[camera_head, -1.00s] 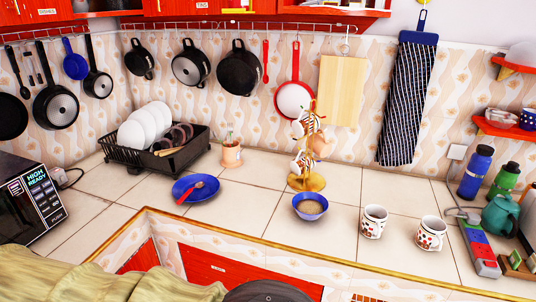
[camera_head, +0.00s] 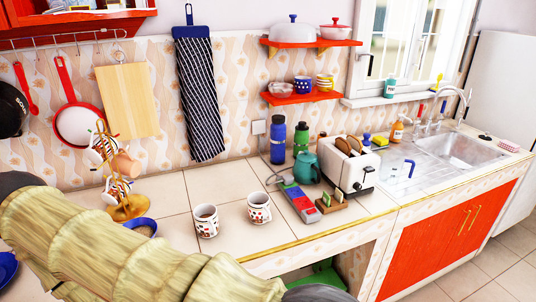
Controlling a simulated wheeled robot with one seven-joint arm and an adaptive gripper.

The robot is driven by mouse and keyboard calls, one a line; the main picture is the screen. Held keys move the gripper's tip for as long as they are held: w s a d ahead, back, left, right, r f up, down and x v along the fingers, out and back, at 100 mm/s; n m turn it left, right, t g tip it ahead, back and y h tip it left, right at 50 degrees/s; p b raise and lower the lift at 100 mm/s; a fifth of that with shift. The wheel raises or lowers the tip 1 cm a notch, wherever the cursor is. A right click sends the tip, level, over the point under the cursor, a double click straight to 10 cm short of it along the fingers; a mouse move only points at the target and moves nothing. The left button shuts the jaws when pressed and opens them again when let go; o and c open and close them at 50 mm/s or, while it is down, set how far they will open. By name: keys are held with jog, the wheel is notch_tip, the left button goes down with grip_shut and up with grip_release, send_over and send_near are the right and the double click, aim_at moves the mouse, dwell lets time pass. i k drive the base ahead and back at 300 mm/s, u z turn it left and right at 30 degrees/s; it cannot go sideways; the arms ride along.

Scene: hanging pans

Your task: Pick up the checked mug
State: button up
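Two white mugs with red and dark markings stand upright on the counter: a left mug (camera_head: 206,221) and a right mug (camera_head: 259,208). I cannot tell whether either pattern is a check. A mug tree (camera_head: 128,207) at the left holds striped mugs and a tan one. On the lower red shelf (camera_head: 300,97) sit a blue patterned cup (camera_head: 303,84) and a yellow-and-white patterned cup (camera_head: 324,82), too small to read clearly. My arm, in a khaki sleeve, crosses the lower left and hides part of the counter. My gripper's fingers are not in view.
A blue bowl (camera_head: 141,227) is partly hidden behind my arm. Right of the mugs are a red-and-grey device (camera_head: 299,201), a teal pot (camera_head: 306,167), a blue bottle (camera_head: 278,142) and a toaster (camera_head: 347,168). The sink (camera_head: 459,150) is farther right. Some tiles behind the mugs are clear.

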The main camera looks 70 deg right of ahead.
aim_at(205, 216)
jog(key=z, duration=1.7)
